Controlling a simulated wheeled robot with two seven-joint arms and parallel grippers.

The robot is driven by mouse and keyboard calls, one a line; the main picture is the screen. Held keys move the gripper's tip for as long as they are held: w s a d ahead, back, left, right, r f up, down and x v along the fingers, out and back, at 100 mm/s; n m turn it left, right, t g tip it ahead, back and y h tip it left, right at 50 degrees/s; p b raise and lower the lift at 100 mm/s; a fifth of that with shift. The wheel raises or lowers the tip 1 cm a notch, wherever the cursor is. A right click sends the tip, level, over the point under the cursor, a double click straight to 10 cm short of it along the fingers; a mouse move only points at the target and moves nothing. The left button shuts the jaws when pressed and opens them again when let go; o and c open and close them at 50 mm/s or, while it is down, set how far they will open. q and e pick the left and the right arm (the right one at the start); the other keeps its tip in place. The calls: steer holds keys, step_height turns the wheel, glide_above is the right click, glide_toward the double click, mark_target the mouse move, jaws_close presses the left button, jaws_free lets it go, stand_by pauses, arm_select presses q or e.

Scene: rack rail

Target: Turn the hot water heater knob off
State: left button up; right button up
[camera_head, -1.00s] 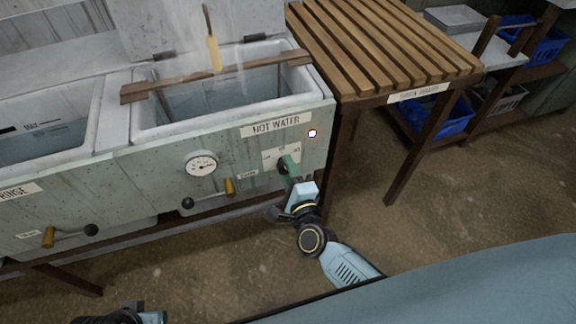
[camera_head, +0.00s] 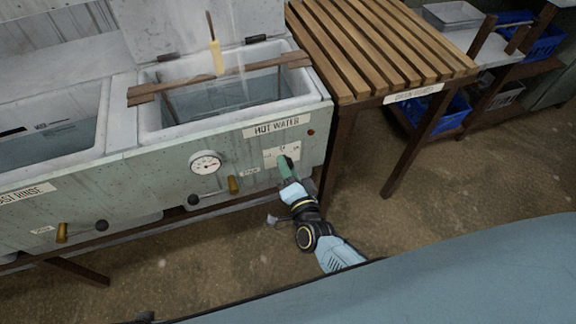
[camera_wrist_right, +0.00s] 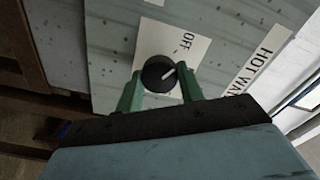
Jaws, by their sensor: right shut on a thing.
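The hot water heater knob (camera_wrist_right: 158,72) is a round black dial with a white pointer line on a white plate in the right wrist view. The pointer slants up and right, towards the side with the OFF mark (camera_wrist_right: 187,41). My right gripper (camera_wrist_right: 160,84) has its green fingers on either side of the knob and is shut on it. In the head view, my right gripper (camera_head: 286,166) is at the plate below the HOT WATER label (camera_head: 277,126) and largely hides the knob. My left gripper does not show clearly; only a dark sliver is at the bottom edge.
A small dark red light (camera_head: 311,132) sits right of the label. A gauge (camera_head: 205,163) and a drain lever (camera_head: 233,185) are left of the knob. A slatted wooden table (camera_head: 385,45) stands right of the tank. The floor below is open.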

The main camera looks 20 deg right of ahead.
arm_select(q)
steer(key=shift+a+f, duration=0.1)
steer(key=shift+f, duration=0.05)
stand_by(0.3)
arm_select(e)
steer(key=o, duration=1)
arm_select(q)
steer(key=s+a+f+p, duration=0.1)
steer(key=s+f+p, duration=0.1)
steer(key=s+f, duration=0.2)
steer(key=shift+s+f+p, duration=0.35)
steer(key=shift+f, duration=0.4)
arm_select(e)
steer(key=s, duration=1.3)
steer(key=shift+s+d, duration=0.2)
